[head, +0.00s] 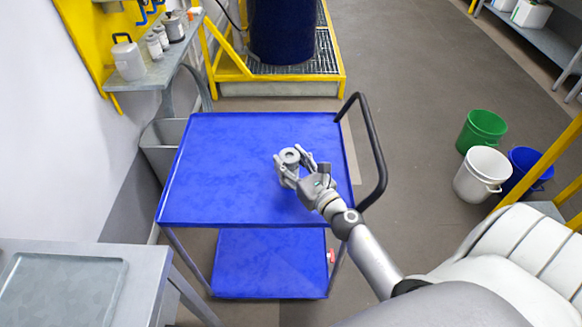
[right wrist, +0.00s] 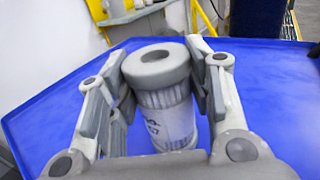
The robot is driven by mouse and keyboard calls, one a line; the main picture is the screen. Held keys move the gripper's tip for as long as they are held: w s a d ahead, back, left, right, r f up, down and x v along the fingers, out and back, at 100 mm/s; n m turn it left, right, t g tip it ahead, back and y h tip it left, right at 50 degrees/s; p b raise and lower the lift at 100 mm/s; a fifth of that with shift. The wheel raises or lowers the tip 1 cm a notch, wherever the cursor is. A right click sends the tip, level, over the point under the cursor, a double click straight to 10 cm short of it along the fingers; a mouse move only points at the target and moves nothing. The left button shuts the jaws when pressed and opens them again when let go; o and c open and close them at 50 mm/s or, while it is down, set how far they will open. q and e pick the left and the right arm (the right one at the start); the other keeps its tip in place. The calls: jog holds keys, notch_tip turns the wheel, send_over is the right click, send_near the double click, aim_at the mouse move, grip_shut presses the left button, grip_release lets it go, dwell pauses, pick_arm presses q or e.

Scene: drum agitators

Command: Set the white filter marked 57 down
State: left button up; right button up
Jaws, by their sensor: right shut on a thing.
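The white filter (right wrist: 172,118) is a pleated cylinder with a grey ring-shaped cap and dark marks on its side, seen upright in the right wrist view. The marks look like a 57 but are hard to read. In the head view its round cap (head: 290,156) shows over the blue cart top (head: 225,165). My right gripper (head: 292,168) is shut on the filter, a finger on each side of it, also in the right wrist view (right wrist: 165,85). Whether the filter's base touches the cart top is unclear. My left gripper is not in view.
The cart top around the filter is bare, with a raised rim and a black handle (head: 377,150) at right. A wall shelf (head: 165,65) with containers is at upper left. A blue drum (head: 282,30) stands behind the cart. Buckets (head: 483,172) stand at right.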

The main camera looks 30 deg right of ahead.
jog(key=shift+f, duration=0.3)
jog(key=o, duration=1)
jog(key=shift+r, duration=0.1)
jog(key=shift+r, duration=0.25)
jog(key=s+b, duration=0.1)
jog(key=s, duration=0.2)
jog(key=s+b, duration=0.1)
jog(key=s, duration=0.3)
jog(key=s+b, duration=0.1)
jog(key=s, duration=0.3)
jog(key=shift+d+f+b, duration=0.2)
jog(key=shift+f+b, duration=0.05)
jog(key=shift+b, duration=0.15)
jog(key=shift+s+r, duration=0.2)
jog(key=shift+s, duration=0.4)
